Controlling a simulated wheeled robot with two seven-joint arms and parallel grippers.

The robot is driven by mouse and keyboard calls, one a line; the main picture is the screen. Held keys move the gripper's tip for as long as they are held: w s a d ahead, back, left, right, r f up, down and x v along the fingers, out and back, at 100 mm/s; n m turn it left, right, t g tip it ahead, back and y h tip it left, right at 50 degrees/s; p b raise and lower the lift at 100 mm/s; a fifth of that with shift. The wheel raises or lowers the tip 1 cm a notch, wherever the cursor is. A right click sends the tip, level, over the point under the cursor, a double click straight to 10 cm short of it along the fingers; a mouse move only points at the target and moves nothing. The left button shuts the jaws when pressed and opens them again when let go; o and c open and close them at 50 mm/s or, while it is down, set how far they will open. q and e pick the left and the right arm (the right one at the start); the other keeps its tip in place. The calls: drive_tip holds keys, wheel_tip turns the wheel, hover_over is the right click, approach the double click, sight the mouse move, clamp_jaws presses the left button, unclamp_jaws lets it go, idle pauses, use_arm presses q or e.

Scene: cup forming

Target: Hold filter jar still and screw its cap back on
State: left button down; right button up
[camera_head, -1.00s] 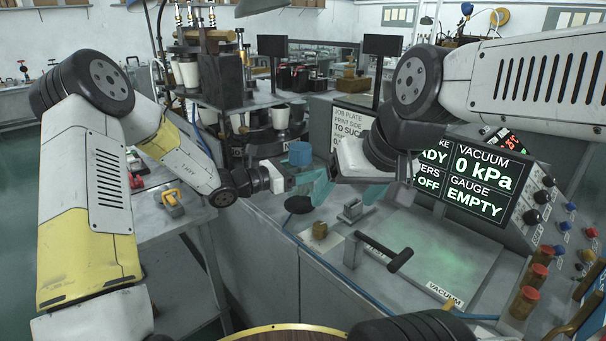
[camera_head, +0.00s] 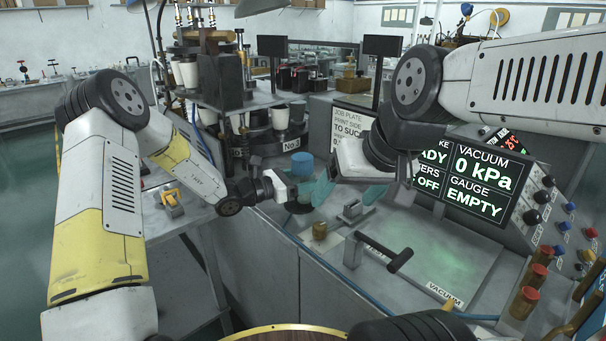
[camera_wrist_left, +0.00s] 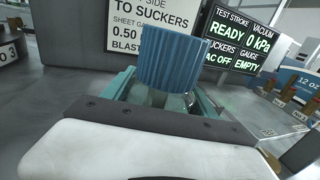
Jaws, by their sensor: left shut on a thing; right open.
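A ribbed blue cap (camera_head: 302,163) sits over the filter jar, a clear glass body (camera_wrist_left: 176,101) that shows just under it in the left wrist view. Whether the cap is threaded or only resting I cannot tell. My left gripper (camera_head: 299,187) is shut on the jar below the cap, its teal fingers on either side in the left wrist view. The jar looks upright, just above or on a dark round spot on the bench; contact is unclear. My right gripper (camera_head: 348,192) is open and empty, to the right of the jar, with its teal fingers apart.
A grey panel with a black handle (camera_head: 386,252) and a brass knob (camera_head: 319,230) lies in front. A vacuum display (camera_head: 478,182) stands behind right. A carousel with white cups (camera_head: 281,117) is behind left. A side table (camera_head: 170,215) stands left.

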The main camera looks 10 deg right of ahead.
use_arm(q)
drive_tip(key=shift+c, duration=1.3)
unclamp_jaws()
drive_tip(key=shift+f, duration=0.1)
drive_tip(key=shift+a, duration=0.1)
drive_tip(key=v, duration=1.1)
drive_tip(key=shift+s+a, duration=0.1)
drive_tip(key=shift+a, duration=0.3)
